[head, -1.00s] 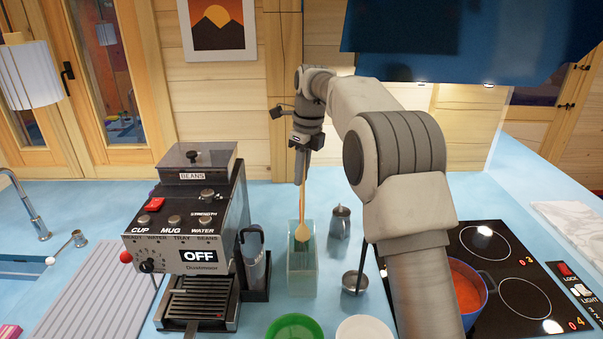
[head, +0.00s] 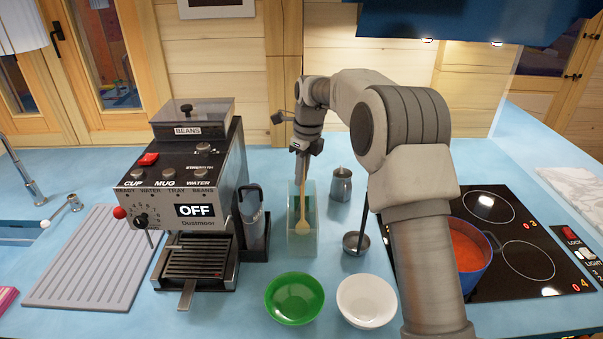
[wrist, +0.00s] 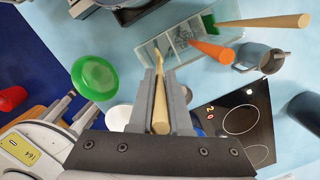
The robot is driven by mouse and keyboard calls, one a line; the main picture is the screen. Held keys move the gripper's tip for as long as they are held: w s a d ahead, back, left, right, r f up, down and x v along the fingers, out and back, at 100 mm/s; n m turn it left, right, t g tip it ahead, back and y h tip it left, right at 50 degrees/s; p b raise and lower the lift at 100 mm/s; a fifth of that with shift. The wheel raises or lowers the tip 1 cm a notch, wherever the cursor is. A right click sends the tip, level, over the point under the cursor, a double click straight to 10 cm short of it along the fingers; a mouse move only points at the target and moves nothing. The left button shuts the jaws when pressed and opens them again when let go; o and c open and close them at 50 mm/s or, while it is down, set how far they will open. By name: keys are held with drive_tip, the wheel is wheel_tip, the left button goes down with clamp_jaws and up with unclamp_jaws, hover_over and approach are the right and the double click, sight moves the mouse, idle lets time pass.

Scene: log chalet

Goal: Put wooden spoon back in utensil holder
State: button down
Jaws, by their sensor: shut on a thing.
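My gripper (head: 302,160) is shut on the handle of the wooden spoon (head: 301,205), which hangs bowl end down. The utensil holder (head: 302,248) is a clear, greenish box on the counter. In the head view the spoon's bowl end overlaps the holder, below its top rim. In the wrist view the spoon (wrist: 160,105) sits between the fingers (wrist: 160,100), its far end over the left end of the holder (wrist: 150,52). The holder there has compartments, with an orange handle (wrist: 212,50) and a wooden handle (wrist: 265,21) across it. I cannot tell which compartment the spoon is in.
A coffee machine (head: 190,190) stands left of the holder. A metal pitcher (head: 341,185) and a small metal ladle (head: 355,243) are to its right. A green bowl (head: 294,300) and a white bowl (head: 366,301) sit in front. A blue pot (head: 475,276) is on the hob.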

drive_tip(key=shift+r+p, duration=0.1)
drive_tip(key=shift+p, duration=0.25)
drive_tip(key=shift+f+b, duration=1)
drive_tip(key=shift+f, duration=1.6)
drive_tip(key=c, duration=0.8)
unclamp_jaws()
drive_tip(key=shift+r, duration=0.15)
wheel_tip(320, 180, up, 8)
drive_tip(key=p, duration=0.6)
drive_tip(key=shift+r, duration=0.15)
